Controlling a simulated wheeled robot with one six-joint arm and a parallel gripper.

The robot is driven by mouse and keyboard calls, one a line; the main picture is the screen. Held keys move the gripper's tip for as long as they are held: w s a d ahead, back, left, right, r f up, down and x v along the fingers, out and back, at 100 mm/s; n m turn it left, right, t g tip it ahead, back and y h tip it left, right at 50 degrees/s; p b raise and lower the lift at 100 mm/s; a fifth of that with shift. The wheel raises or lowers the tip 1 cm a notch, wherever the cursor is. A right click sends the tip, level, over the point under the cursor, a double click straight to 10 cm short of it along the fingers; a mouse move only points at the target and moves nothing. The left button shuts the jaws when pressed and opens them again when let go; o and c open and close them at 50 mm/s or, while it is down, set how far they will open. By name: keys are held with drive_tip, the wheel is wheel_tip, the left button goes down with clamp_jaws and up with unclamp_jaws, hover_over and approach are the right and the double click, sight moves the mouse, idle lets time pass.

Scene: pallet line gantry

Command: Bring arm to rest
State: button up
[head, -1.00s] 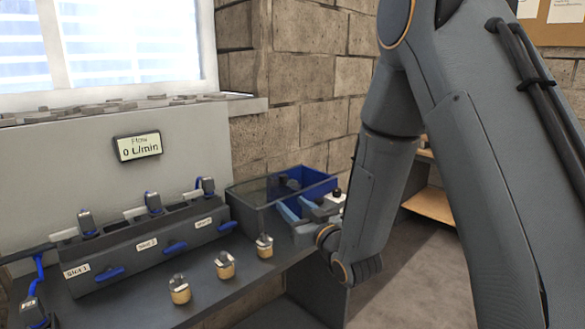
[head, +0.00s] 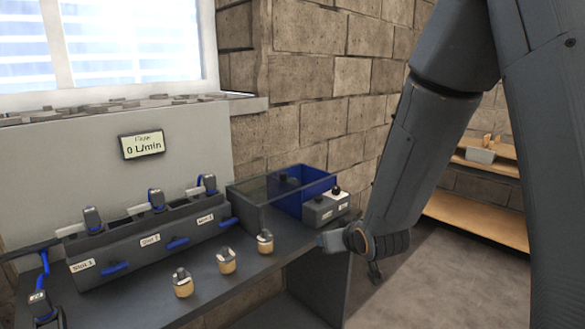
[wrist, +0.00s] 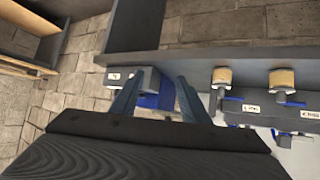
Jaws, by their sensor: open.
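My gripper (wrist: 157,92) is open, its two fingers spread and nothing held between them. In the head view its wrist end hangs low at the right end of the bench (head: 215,290), with the fingers hard to make out. In the wrist view a grey box and part of a blue bin (wrist: 150,100) show beyond and between the fingers.
Several yellow-based fittings (head: 226,262) stand along the bench. Behind them is a slotted manifold (head: 150,245) with blue levers. A display (head: 142,144) reads 0 L/min. A wooden shelf (head: 480,210) stands at the back right. The floor (head: 430,285) right of the bench is clear.

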drive_tip(key=s+d+m+g+h, duration=0.1)
drive_tip(key=s+d+g, duration=0.2)
drive_tip(key=s, duration=0.5)
drive_tip(key=s+d+f+m+g, duration=0.1)
drive_tip(key=s+d+g, duration=0.1)
drive_tip(key=s, duration=0.7)
drive_tip(key=s+d+m+g+h, duration=0.1)
drive_tip(key=s+d+g, duration=0.2)
drive_tip(key=s+g, duration=0.2)
drive_tip(key=s, duration=0.3)
drive_tip(key=shift+s+d+f+h, duration=0.25)
drive_tip(key=shift+d+h, duration=0.05)
